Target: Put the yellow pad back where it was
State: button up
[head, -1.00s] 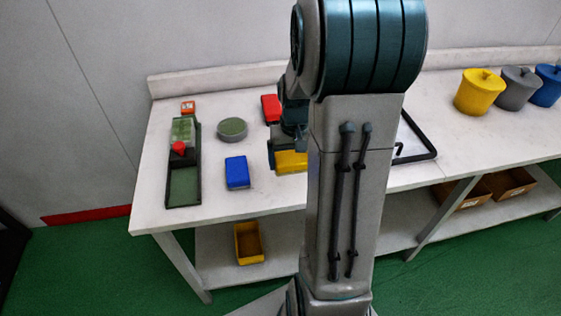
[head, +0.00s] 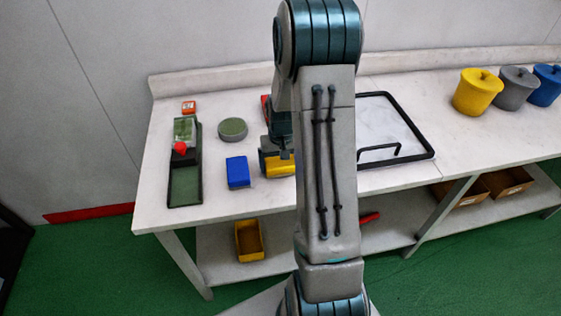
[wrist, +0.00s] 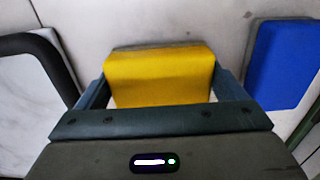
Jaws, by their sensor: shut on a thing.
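The yellow pad (head: 281,168) is at the front part of the white table, just right of the blue pad (head: 238,172). My gripper (head: 277,156) is shut on it. In the wrist view the yellow pad (wrist: 160,80) sits between both fingers of my gripper (wrist: 161,88), with a grey layer along its far edge. The blue pad (wrist: 286,65) lies apart to the right there. I cannot tell whether the yellow pad touches the table. A red pad (head: 264,107) farther back is mostly hidden by my arm.
A black-rimmed frame (head: 432,150) with a handle lies to the right. Lidded yellow (head: 477,93), grey (head: 515,88) and blue (head: 548,86) pots stand far right.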

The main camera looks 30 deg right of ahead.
aim_at(281, 161)
jog(key=shift+f, duration=0.2)
jog(key=o, duration=0.7)
jog(key=shift+r, duration=0.15)
notch_tip(281, 161, up, 12)
jog(key=s+a+r+n+t, duration=0.1)
jog(key=s+a+r, duration=0.1)
jog(key=s+a, duration=0.2)
jog(key=s+a+r+n+t, duration=0.1)
jog(key=s+a+r, duration=0.2)
jog(key=s, duration=0.6)
jog(key=s+a+r+n+t+b, duration=0.1)
jog(key=s+a+r, duration=0.2)
jog(key=s+a, duration=0.3)
jog(key=shift+s+a+r, duration=0.15)
jog(key=shift+a, duration=0.35)
